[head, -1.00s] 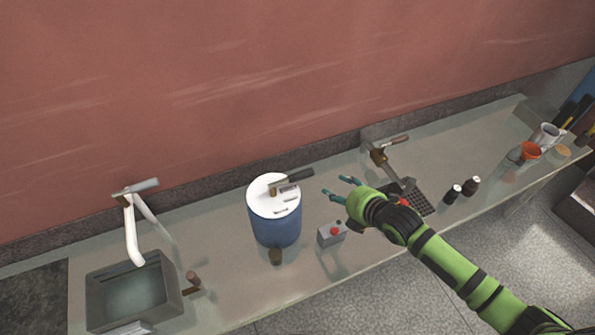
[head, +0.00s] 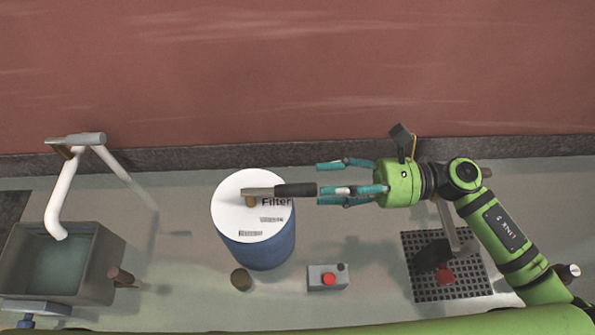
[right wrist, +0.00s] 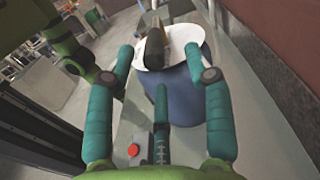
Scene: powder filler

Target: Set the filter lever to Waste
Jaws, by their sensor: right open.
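The filter is a blue drum (head: 262,250) with a white round lid (head: 230,213) marked "Filter". Its lever (head: 292,190) has a metal bar and a black handle pointing right, across the lid. Further small labels on the lid are too small to read. My right gripper (head: 320,182) is open, its teal fingers pointing left at the handle's free end. In the right wrist view the handle (right wrist: 155,48) appears between the spread fingertips (right wrist: 159,62), with the lid behind. I cannot tell whether a finger touches it. My left gripper is not seen.
A grey box with a red button (head: 328,281) stands in front of the drum, below my right gripper. A brown cylindrical knob (head: 241,279) is beside it. A sink (head: 110,265) with a white tap is at left; a black grate (head: 425,290) is at right. The wall is close behind.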

